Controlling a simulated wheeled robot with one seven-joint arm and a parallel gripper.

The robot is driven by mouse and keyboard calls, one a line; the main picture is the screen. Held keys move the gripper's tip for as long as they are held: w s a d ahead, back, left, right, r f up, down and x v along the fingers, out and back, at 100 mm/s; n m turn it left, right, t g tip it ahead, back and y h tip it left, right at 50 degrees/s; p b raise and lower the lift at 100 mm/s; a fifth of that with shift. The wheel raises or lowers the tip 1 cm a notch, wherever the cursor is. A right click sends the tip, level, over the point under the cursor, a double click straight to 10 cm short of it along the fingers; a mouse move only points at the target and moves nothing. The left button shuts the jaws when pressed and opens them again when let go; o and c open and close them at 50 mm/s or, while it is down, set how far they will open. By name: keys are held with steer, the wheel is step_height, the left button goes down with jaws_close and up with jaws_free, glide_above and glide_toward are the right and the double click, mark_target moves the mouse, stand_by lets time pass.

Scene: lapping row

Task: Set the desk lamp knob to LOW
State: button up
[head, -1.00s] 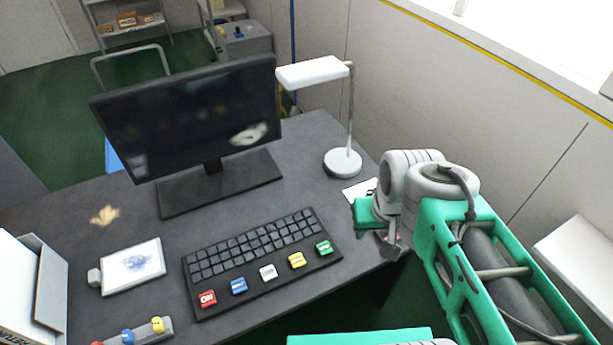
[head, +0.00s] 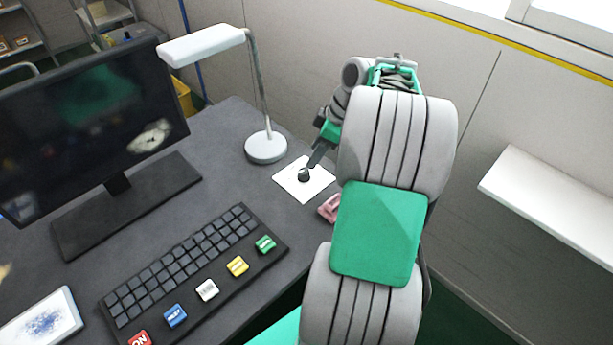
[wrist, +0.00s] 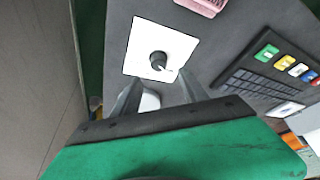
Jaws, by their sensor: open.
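The desk lamp (head: 266,148) stands on the dark desk, with a round white base, a thin post and a white head. A dark round knob (head: 304,175) sits on a white square plate (head: 290,186) to the right of the lamp base. In the wrist view the knob (wrist: 158,59) shows near the middle of the plate (wrist: 139,42); any markings are too small to read. My gripper (head: 316,158) is at the plate's upper right, close to the knob. In the wrist view its open fingers (wrist: 160,92) point toward the knob, with nothing between them. I cannot tell whether a finger touches the knob.
A keyboard (head: 180,264) with several coloured keys lies on the desk at lower left. A monitor (head: 90,120) stands behind it. A pink object (head: 329,208) lies near the desk edge, partly behind my arm. A white wall ledge (head: 550,205) is at right.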

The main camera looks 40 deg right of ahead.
mark_target(305, 170)
steer(key=x, duration=0.7)
steer(key=shift+w+d+f+b, duration=0.15)
steer(key=shift+f+b, duration=0.1)
steer(key=shift+b, duration=0.15)
jaws_close()
